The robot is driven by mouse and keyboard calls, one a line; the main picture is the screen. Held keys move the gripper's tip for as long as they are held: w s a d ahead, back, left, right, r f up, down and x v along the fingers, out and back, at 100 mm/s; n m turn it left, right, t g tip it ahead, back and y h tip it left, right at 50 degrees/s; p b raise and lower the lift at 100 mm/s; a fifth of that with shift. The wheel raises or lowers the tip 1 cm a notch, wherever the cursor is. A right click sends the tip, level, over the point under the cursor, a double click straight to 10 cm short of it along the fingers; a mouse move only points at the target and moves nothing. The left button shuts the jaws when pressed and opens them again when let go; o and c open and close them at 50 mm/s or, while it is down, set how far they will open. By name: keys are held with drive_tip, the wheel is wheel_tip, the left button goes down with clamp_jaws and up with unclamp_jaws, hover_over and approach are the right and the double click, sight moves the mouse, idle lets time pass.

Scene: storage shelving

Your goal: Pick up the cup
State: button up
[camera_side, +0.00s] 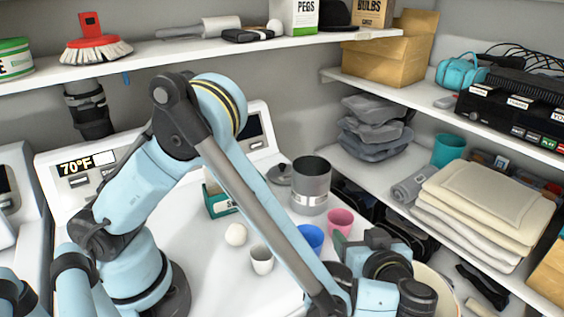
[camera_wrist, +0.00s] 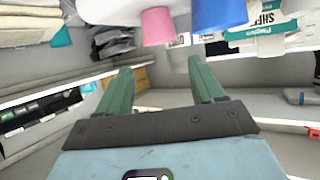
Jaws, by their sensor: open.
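Several cups are in view. On the white machine top in the side view stand a pale grey cup (camera_side: 262,261), a blue cup (camera_side: 311,238) and a pink cup (camera_side: 341,221). A teal cup (camera_side: 448,150) stands on the right shelf. In the wrist view, the pink cup (camera_wrist: 157,26) and blue cup (camera_wrist: 219,14) show at the top edge, beyond the fingertips. My gripper (camera_wrist: 161,64) has two green fingers spread apart with nothing between them.
A grey metal canister (camera_side: 311,187), a green and white box (camera_side: 221,200) and a whitish ball (camera_side: 236,234) stand near the cups. Shelves with folded cloths (camera_side: 483,208) border the right side. An upper shelf (camera_side: 200,50) runs along the back.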

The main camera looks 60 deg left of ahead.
sight(337, 213)
drive_tip(key=x, duration=1.2)
drive_tip(key=shift+d, duration=0.1)
drive_tip(key=c, duration=0.6)
drive_tip(key=shift+c, duration=0.2)
drive_tip(key=shift+r, duration=0.1)
